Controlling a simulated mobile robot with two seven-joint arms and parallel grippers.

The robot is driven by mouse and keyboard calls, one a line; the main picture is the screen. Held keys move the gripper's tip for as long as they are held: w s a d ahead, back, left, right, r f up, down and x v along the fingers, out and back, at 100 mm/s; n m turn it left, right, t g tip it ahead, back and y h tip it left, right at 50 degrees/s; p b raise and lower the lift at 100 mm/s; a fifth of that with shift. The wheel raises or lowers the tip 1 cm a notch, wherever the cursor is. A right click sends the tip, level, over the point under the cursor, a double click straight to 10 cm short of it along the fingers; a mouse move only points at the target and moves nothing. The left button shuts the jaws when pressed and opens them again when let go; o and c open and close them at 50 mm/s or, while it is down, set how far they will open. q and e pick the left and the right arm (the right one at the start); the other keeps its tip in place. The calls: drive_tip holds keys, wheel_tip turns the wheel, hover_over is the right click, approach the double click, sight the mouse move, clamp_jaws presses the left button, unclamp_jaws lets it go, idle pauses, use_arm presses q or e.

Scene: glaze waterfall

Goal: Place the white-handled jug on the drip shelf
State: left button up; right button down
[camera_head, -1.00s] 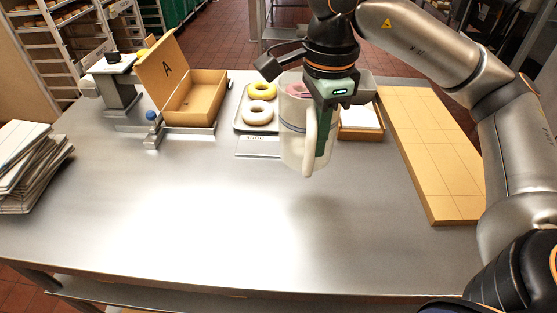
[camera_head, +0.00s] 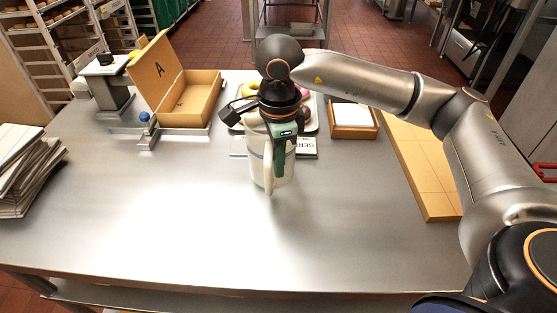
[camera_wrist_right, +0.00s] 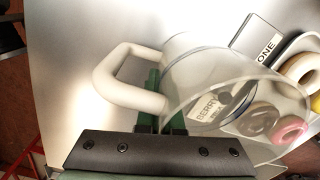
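The white-handled jug (camera_head: 257,155) is a pale, see-through vessel near the middle of the steel table. My right gripper (camera_head: 280,160) reaches down at its handle side, with green fingers shut on the handle. The right wrist view shows the jug's wide mouth and clear wall (camera_wrist_right: 235,75), the white handle (camera_wrist_right: 118,75) looping out to the left, and my right gripper (camera_wrist_right: 152,105) at the handle. The jug looks upright; I cannot tell whether its base touches the table. I cannot clearly pick out the drip shelf. My left gripper is not in view.
A tray (camera_head: 314,126) of doughnuts and a BERRY label (camera_head: 306,147) lie behind the jug. An open cardboard box (camera_head: 200,92) stands left, a shallow wooden box (camera_head: 352,133) and tan board (camera_head: 424,170) right. Papers (camera_head: 22,170) are stacked far left. The front of the table is clear.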

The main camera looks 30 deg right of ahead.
drive_tip(key=shift+f, duration=0.2)
drive_tip(key=c, duration=1.1)
unclamp_jaws()
drive_tip(key=shift+r, duration=0.1)
drive_tip(key=shift+r, duration=0.1)
